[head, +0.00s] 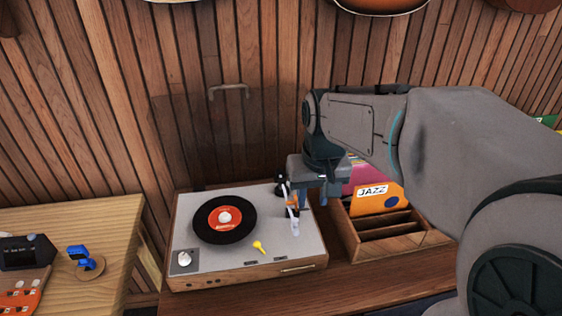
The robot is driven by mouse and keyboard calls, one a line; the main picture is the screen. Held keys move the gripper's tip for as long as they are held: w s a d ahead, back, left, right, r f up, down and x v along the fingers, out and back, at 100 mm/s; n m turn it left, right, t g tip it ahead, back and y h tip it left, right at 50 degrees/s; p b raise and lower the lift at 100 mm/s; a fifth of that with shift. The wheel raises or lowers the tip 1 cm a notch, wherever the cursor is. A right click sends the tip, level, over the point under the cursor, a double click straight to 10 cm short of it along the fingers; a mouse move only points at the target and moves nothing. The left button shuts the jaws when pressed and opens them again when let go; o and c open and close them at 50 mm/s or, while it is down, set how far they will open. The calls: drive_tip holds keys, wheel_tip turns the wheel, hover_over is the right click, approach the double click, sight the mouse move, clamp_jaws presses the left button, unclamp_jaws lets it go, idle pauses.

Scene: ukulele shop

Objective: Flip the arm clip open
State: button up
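The record player (218,270) stands on a wooden surface with a black record (240,233) on its platter. The pale tonearm (295,222) lies along the right side of the deck, with its black pivot end (281,184) at the back. A small orange part (292,200) beside the tonearm may be the arm clip; it is too small to tell whether it is open or closed. My gripper (312,200) points down just right of the tonearm. Its two bluish fingers are apart, with nothing visible between them. Whether a finger touches the clip cannot be told.
A clear raised lid with a handle (230,88) stands behind the deck. A wooden record crate (375,247) with a JAZZ sleeve (378,196) is close right of my gripper. A yellow piece (260,247) lies on the deck front. A side table (115,225) is left.

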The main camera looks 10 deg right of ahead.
drive_tip(key=w+r+g+p, duration=0.2)
drive_tip(key=w, duration=1.1)
wheel_tip(320, 180, down, 13)
drive_tip(key=shift+f, duration=0.2)
clamp_jaws()
